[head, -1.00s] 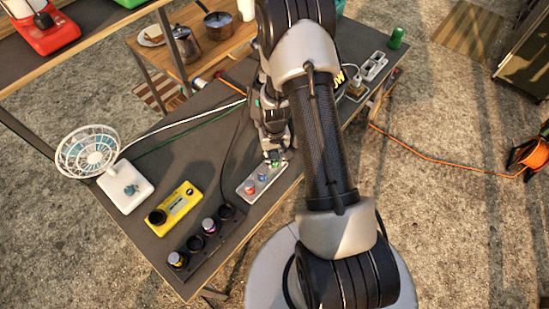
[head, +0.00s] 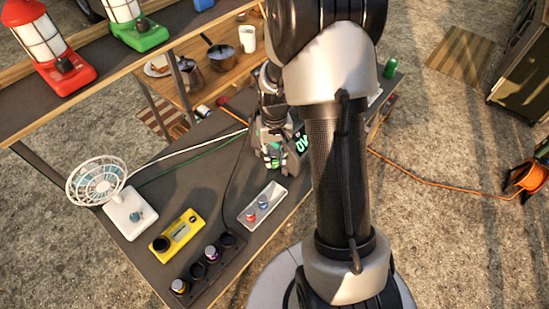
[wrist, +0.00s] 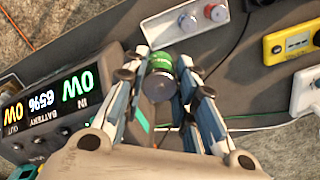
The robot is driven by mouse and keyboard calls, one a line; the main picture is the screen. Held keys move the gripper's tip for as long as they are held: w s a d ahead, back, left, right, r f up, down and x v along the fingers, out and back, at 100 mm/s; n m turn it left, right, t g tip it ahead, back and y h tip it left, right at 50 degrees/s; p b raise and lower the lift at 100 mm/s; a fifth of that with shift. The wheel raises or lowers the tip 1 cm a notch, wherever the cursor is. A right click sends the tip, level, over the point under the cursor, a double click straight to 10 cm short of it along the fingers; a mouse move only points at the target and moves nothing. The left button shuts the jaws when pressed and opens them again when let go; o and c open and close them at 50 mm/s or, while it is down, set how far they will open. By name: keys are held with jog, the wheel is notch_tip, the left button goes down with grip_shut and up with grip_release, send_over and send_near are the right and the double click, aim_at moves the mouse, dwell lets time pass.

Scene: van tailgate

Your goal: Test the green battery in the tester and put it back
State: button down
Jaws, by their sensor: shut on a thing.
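My gripper (head: 270,160) is shut on the green battery (wrist: 161,66), which sits between the two fingers in the wrist view, its round grey end facing the camera. The battery is held just beyond the far end of the pale tray (head: 247,218), apart from it. That tray holds a red battery (head: 251,215) and a blue battery (head: 264,202). The yellow tester (head: 183,230), with a black round socket at its near left end and a small display, lies left of the tray. It also shows at the right of the wrist view (wrist: 292,42). Its socket looks empty.
A black rack (head: 225,258) with several wells, some holding purple-banded cells, lies in front of the tester. A white fan (head: 130,213) stands left. A power station (wrist: 60,95) with a lit display is beside my gripper. Cables cross the table. A shelf with lanterns (head: 145,30) is upper left.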

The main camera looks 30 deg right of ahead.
jog(key=w+a, duration=0.1)
jog(key=a, duration=4.1)
jog(key=shift+a+p, duration=0.3)
jog(key=shift+p, duration=0.15)
jog(key=shift+f+b, duration=4.7)
jog(key=shift+f, duration=2.5)
jog(key=shift+f, duration=0.25)
jog(key=shift+f+b, duration=0.95)
jog(key=shift+f, duration=0.3)
jog(key=shift+f, duration=0.1)
